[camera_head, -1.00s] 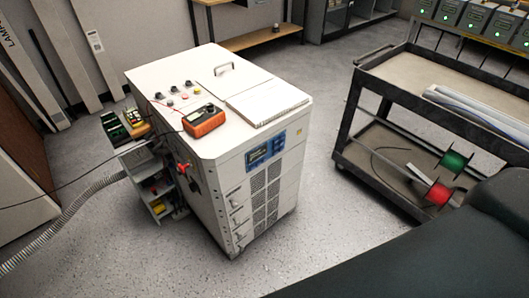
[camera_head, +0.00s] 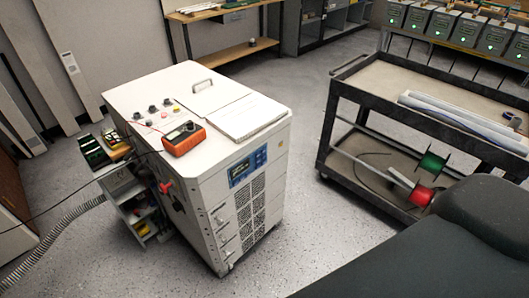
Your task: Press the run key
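A white cabinet unit (camera_head: 205,190) stands on the floor left of the middle. Its front has a blue panel with a small display (camera_head: 248,166); single keys on it are too small to tell apart, so I cannot pick out the run key. Several knobs and coloured buttons (camera_head: 166,107) sit on its top at the left. An orange meter (camera_head: 184,138) lies on the top near the front left edge, with a red lead. Neither of my grippers is in view; a dark part, likely of my own arm, fills the lower right.
A black cart (camera_head: 345,92) with tubes on top and green and red spools below stands at the right. A grey hose (camera_head: 62,215) and side shelf (camera_head: 140,208) are at the cabinet's left. Floor (camera_head: 290,215) between cabinet and cart is clear.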

